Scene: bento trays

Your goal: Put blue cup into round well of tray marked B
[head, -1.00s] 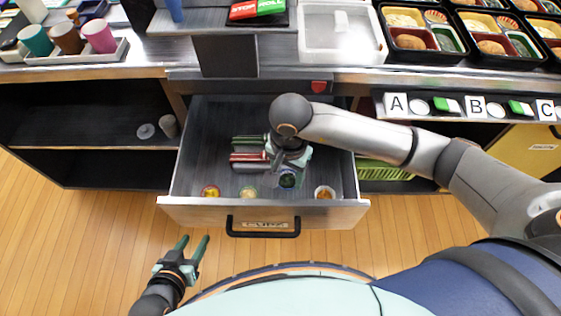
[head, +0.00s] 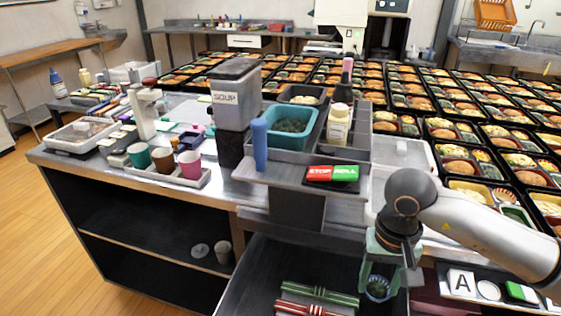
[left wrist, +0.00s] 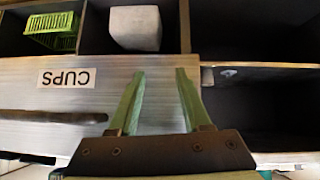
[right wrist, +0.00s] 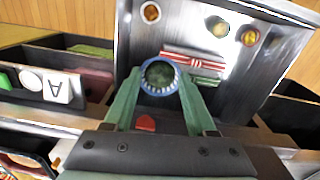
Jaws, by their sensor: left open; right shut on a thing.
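The blue cup (right wrist: 147,66), with a blue-and-white rim and something green inside, is between the fingers of my right gripper (right wrist: 160,82). The gripper is shut on it. In the head view the cup (head: 377,290) hangs over the right side of the open drawer (head: 262,262), and my right gripper (head: 383,280) points down around it. My left gripper (left wrist: 160,73) is open and empty in front of the drawer front labelled CUPS (left wrist: 110,78). It is outside the head view. The A marker (head: 461,283) shows at lower right; no B marker is visible now.
Red and green wrapped bundles (head: 310,300) lie in the drawer, and small round cups (right wrist: 219,27) stand near its front. A shelf with the STOP/ROLL panel (head: 332,174) stands above the drawer. Many filled black trays (head: 460,165) crowd the counter behind.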

